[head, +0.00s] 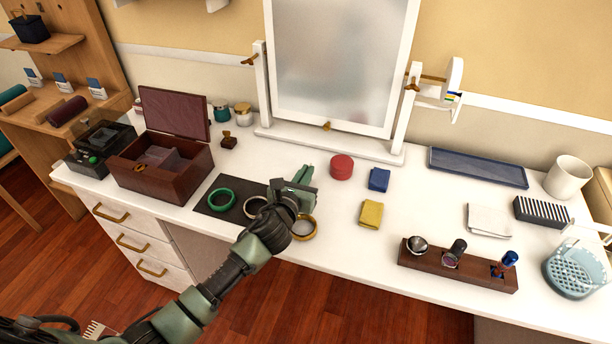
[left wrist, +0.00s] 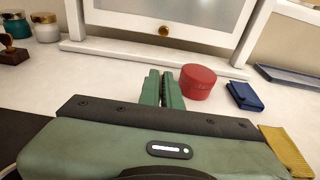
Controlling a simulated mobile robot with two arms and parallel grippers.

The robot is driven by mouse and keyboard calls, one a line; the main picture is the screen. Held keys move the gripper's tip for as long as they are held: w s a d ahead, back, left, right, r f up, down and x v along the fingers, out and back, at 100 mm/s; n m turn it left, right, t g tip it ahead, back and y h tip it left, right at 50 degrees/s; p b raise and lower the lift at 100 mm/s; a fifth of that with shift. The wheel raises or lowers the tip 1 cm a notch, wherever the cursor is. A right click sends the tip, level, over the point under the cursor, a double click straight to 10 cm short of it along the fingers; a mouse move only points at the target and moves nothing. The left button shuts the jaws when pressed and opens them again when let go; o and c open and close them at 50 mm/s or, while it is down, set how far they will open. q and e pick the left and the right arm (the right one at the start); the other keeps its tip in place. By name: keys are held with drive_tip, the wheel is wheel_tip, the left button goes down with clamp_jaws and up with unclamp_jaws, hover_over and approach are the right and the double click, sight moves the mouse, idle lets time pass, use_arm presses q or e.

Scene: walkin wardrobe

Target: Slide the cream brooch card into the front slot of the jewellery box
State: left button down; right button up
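The jewellery box (head: 156,181) is dark brown wood and stands at the left of the white dresser top. Its lid (head: 174,113) is raised, and mauve dividers (head: 160,157) show inside; I cannot make out the front slot clearly. I cannot pick out a cream brooch card in either view. My left gripper (head: 303,172) is over the middle of the dresser, right of the box. Its green fingers also show in the left wrist view (left wrist: 162,88), close together with no object visible between them. My right gripper is not in view.
A dark mat (head: 228,211) with bangles lies beneath my left arm. A red round box (head: 341,167), blue pouch (head: 379,180) and yellow cloth (head: 371,214) lie right of the gripper. A mirror (head: 338,65) stands behind. A wooden holder (head: 456,266) is at front right.

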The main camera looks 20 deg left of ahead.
use_arm(q)
drive_tip(key=shift+f, duration=0.1)
drive_tip(key=c, duration=1.6)
unclamp_jaws()
